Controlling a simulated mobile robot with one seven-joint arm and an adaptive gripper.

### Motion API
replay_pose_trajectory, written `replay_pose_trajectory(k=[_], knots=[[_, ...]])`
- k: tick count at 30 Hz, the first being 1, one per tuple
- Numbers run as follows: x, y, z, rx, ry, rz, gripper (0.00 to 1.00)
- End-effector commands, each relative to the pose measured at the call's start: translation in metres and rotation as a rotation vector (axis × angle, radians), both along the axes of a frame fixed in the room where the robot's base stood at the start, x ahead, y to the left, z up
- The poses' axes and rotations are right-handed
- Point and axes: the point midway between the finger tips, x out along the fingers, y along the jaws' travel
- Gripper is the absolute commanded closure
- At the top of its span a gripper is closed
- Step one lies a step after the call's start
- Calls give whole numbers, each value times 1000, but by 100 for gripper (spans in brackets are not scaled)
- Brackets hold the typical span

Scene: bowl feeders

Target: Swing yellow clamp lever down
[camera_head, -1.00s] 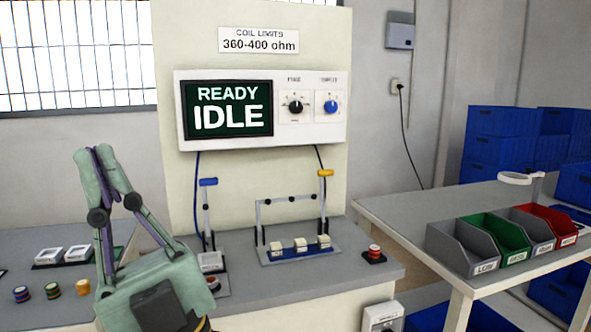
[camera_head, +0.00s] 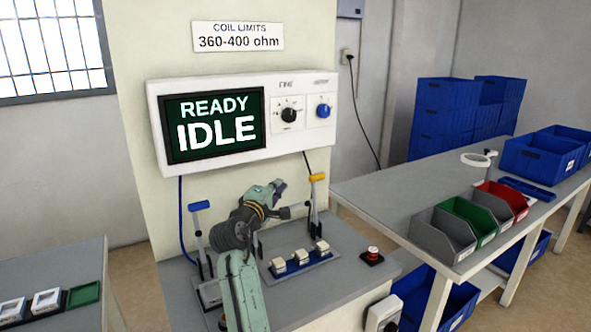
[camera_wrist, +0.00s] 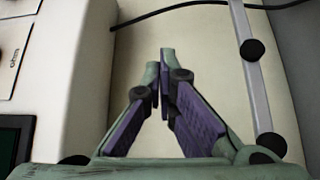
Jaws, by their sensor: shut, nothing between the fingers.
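The yellow clamp lever (camera_head: 317,178) stands upright at the right end of the clamp fixture, its yellow grip at the top. My gripper (camera_head: 279,187) is just left of it in the head view, apart from the yellow grip. In the wrist view my gripper (camera_wrist: 164,55) is shut with nothing between its fingertips. A grey bar with black knobs (camera_wrist: 252,75), seemingly part of the clamp linkage, runs along the right of the wrist view. My arm hides the left part of the fixture in the head view.
A blue-handled lever (camera_head: 199,206) stands left of my arm. Several pale blocks sit on the blue fixture base (camera_head: 302,265). A red button (camera_head: 373,251) is to the right. The display panel (camera_head: 216,122) is close behind and above my gripper.

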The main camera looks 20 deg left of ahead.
Motion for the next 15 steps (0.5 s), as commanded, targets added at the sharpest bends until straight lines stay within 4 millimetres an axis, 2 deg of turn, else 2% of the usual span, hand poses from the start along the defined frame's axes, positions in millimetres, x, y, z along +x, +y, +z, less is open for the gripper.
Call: replay_pose_trajectory(k=[5,15], knots=[[19,-3,-5,-39,11,-23,100],[79,-1,-3,-34,9,-19,100]])
